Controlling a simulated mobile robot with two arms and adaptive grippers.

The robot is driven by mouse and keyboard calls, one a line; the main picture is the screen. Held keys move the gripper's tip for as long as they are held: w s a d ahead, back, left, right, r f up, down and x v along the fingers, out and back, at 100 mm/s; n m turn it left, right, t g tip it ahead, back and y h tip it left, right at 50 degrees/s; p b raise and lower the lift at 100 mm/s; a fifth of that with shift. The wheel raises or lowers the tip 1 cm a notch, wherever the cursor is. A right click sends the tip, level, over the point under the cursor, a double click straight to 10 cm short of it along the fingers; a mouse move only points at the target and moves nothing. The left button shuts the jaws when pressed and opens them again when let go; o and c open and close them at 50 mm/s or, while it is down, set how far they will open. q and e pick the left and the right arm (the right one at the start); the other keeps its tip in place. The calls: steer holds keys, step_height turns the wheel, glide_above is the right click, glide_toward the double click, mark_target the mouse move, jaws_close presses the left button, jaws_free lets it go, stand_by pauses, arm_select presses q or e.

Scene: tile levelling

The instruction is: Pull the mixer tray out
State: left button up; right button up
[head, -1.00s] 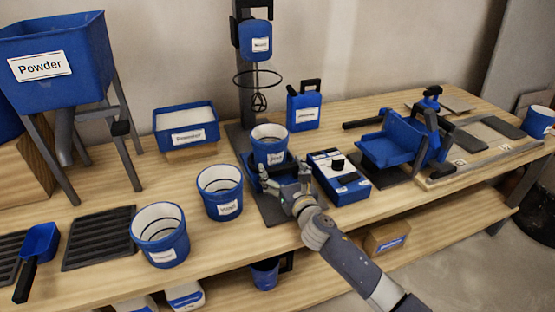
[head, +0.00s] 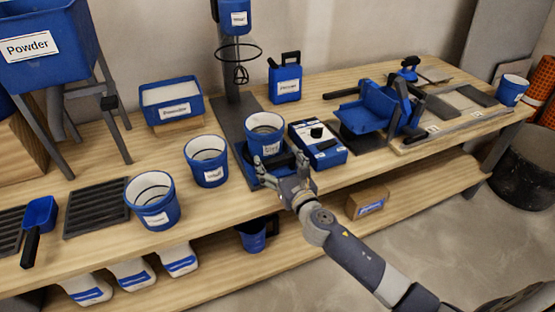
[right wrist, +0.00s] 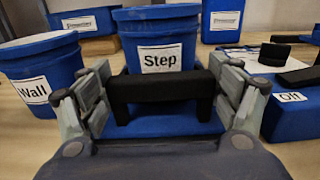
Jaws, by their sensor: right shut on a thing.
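The blue mixer tray (head: 244,168) lies on the dark mixer base, out in front of the whisk. It carries an upright blue bucket (head: 265,134), labelled "Step" in the right wrist view (right wrist: 160,45). The tray's black handle (right wrist: 160,88) crosses its near side. My right gripper (head: 281,162) is shut on this handle, with a finger at each end in the right wrist view (right wrist: 163,95). The mixer (head: 234,15) stands behind, its whisk (head: 240,74) hanging above and behind the bucket. My left gripper is out of view.
A "Wall" bucket (head: 206,161) stands close left of the tray, another bucket (head: 153,201) farther left. A blue control box (head: 318,146) is close on the right. The bench's front edge is near my right gripper. A lower shelf holds a carton (head: 367,202).

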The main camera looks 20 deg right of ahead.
steer(key=o, duration=1.4)
steer(key=shift+o, duration=0.2)
steer(key=s, duration=1.2)
steer(key=shift+d, duration=0.25)
